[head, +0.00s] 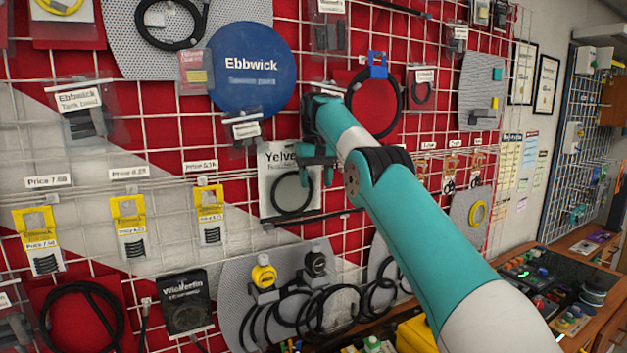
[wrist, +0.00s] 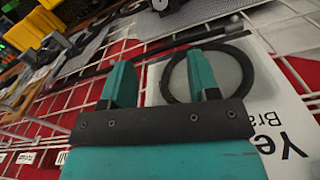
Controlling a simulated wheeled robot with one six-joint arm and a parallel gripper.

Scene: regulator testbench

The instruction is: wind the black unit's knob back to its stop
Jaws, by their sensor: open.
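The black unit (head: 316,263) is mounted on a grey perforated panel (head: 235,305) low on the wall, with a round black knob on top. A similar yellow unit (head: 264,276) is mounted to its left. My gripper (head: 308,165) is above the black unit, in front of a packaged black ring (head: 291,192), and touches neither unit. In the wrist view my gripper (wrist: 163,82) has its two teal fingers spread with nothing between them. A dark part at that view's top edge may be the black unit, but I cannot tell. The knob's angle is too small to read.
A red and white wire grid wall holds hanging packs, price tags and a round blue sign (head: 251,69). Black hoses (head: 335,310) hang around and below the units. A bench with a dark tray (head: 530,280) stands at the lower right.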

